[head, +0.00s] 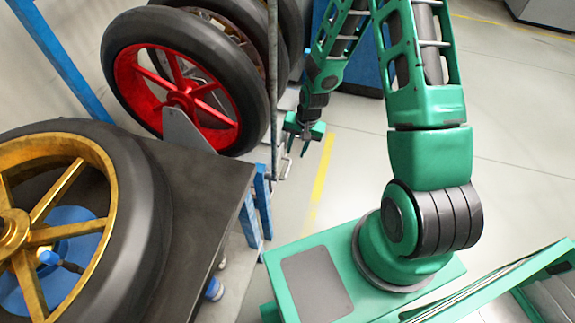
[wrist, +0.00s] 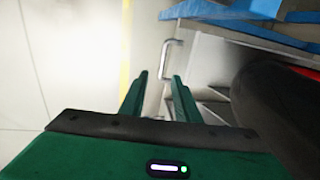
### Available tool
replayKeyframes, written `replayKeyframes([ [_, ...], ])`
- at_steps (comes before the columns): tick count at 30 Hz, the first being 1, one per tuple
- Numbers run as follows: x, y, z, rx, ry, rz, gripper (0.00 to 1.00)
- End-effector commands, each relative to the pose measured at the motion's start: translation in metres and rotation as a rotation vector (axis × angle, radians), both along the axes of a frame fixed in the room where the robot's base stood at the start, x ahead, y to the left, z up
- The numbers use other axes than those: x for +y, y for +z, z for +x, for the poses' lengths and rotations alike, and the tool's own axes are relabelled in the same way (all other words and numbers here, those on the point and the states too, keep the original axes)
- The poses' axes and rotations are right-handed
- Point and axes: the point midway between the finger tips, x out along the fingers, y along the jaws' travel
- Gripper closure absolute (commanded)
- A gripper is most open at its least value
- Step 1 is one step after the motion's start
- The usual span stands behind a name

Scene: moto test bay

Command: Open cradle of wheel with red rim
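The wheel with the red rim (head: 127,78) stands upright at the upper left in the head view, with a dark tyre. A grey triangular plate (head: 184,132) stands in front of its hub and seems to be part of its cradle. My green gripper (head: 303,133) is right of the wheel, beside a thin metal post. In the wrist view my gripper (wrist: 159,76) is open, with nothing between its fingers. A bent metal handle (wrist: 165,58) shows just beyond the fingertips, apparently apart from them. The dark tyre (wrist: 275,105) is at the right there, with a sliver of red rim.
A wheel with a gold rim (head: 92,148) lies on a dark table (head: 207,190) at the left. More wheels stand behind the red one. The floor (head: 520,150) to the right is clear.

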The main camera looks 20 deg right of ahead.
Motion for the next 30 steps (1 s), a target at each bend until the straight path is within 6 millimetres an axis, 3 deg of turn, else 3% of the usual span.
replayKeyframes([
  [8,0.013,-0.019,0.002,-0.001,-0.005,0.015,0.71],
  [24,0.027,-0.095,0.009,0.000,0.000,0.014,0.71],
  [30,0.029,-0.111,0.011,-0.001,0.000,0.014,0.71],
])
